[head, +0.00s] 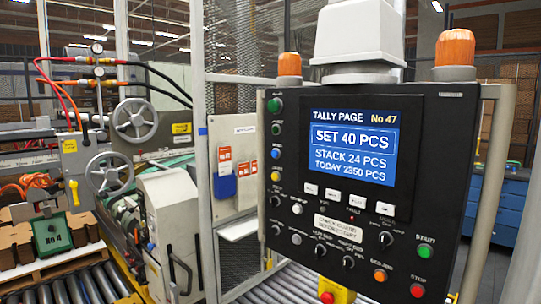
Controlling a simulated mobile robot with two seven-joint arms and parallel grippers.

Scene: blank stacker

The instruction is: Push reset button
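The black control panel (450,140) fills the right half of the head view, facing me, slightly tilted. Its lower right holds a green button (424,252) marked START, a red button (417,290) marked STOP and an orange button (380,275) whose small label is too blurred to read surely. A white button (297,208) and a grey one (296,239) sit at the lower left, labels unreadable. I cannot tell which button is the reset one. Neither of my grippers is in view.
The lit screen (352,150) reads SET 40 PCS, STACK 24 PCS. A red knob on a yellow box (335,294) is below the panel. Orange beacons (289,64) stand above. A mesh fence (232,100), roller conveyor (80,287) and handwheels (135,120) are at left.

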